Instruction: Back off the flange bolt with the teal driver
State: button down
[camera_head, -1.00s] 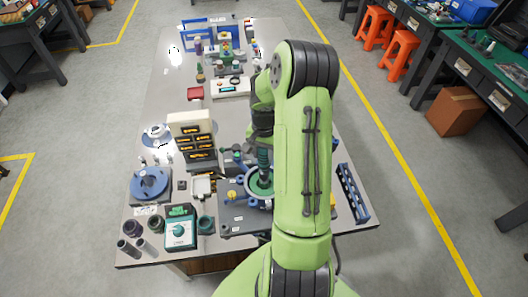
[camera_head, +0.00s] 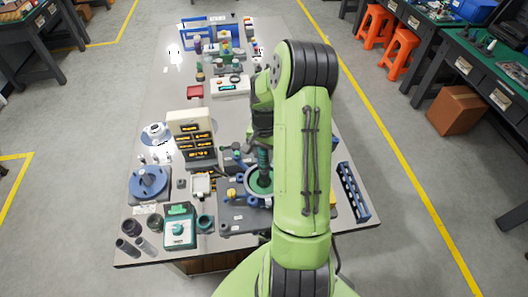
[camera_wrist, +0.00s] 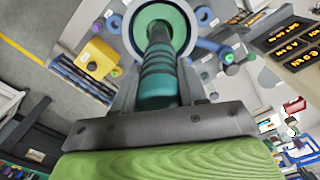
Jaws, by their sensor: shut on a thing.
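The teal driver (camera_wrist: 158,75) is a banded teal and dark handle standing between my gripper's fingers in the wrist view. My gripper (camera_wrist: 157,92) is shut on it. The driver's far end points into a round flange (camera_wrist: 187,30) with a pale rim and green inside. In the head view the driver (camera_head: 264,160) stands upright over the flange (camera_head: 250,184) on a dark grey plate. The flange bolt is hidden beneath the driver, and I cannot tell whether the tip is seated on it. My arm hides the flange's right side in the head view.
A teal box with a dial (camera_head: 180,228) stands front left of the plate (camera_head: 240,222). A blue round fixture (camera_head: 149,182) and a display stand (camera_head: 196,140) are to the left. A blue rack (camera_head: 353,190) lies at the right edge. A yellow block (camera_wrist: 97,58) is near the flange.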

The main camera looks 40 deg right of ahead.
jog(key=shift+f+b, duration=0.3)
jog(key=shift+f, duration=0.1)
jog(key=shift+s+a+f, duration=0.15)
jog(key=shift+s, duration=0.05)
dwell(1.3)
jog(key=shift+w+r, duration=0.1)
jog(key=shift+r, duration=0.45)
dwell(2.4)
jog(key=shift+w+r, duration=0.1)
jog(key=shift+r, duration=0.5)
jog(key=shift+r+p, duration=1.5)
jog(key=shift+r, duration=0.4)
